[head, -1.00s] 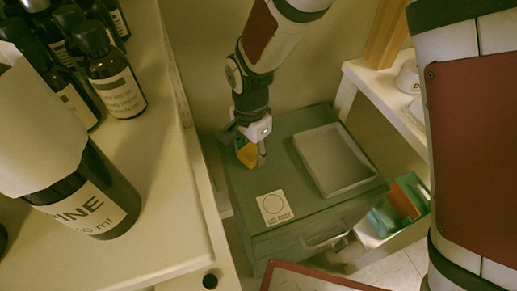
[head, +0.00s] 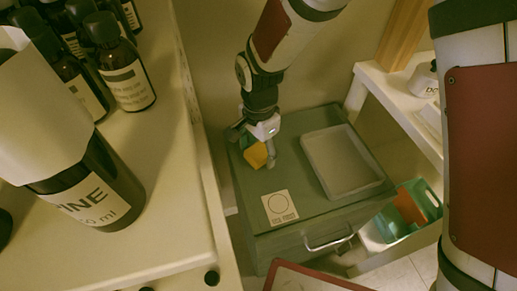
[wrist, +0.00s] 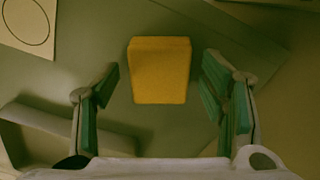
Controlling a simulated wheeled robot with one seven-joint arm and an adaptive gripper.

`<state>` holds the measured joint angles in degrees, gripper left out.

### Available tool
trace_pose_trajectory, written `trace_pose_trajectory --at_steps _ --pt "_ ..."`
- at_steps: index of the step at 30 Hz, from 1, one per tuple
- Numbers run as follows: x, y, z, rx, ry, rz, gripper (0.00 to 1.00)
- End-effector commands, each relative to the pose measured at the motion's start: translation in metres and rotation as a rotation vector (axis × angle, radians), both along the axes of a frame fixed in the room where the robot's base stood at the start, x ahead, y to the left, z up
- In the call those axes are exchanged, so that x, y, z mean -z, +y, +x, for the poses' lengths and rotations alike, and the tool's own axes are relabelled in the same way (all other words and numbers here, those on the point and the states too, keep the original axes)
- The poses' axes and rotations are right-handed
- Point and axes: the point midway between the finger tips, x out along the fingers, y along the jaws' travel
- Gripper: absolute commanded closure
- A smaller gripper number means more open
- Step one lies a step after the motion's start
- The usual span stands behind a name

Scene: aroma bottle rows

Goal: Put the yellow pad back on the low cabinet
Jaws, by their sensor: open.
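The yellow pad (head: 257,155) is a small block on the green top of the low cabinet (head: 292,225). In the wrist view the yellow pad (wrist: 160,70) lies just ahead of and between my fingers, with a gap on both sides. My gripper (head: 259,148) is above the cabinet's back left part and hides some of the pad. In the wrist view my gripper (wrist: 160,92) is open, its green-lined fingers apart and empty.
A grey tray (head: 368,190) lies on the cabinet to the right. A white card with a circle (head: 280,207) lies at its front. A counter with dark bottles (head: 125,75) is at left, a white shelf (head: 392,90) at right. A teal bin (head: 433,205) stands low at right.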

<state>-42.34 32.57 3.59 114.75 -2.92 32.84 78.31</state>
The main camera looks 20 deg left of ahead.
Motion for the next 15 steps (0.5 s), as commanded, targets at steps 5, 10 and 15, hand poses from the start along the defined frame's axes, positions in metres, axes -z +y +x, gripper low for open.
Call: trace_pose_trajectory --at_steps 5,10,15 --pt "-0.032 0.001 0.001 0.001 -0.004 0.003 0.35" --pt "-0.057 0.0 0.001 -0.001 -0.003 0.003 0.35" --pt "-0.069 0.0 0.001 0.0 -0.002 0.001 0.35"
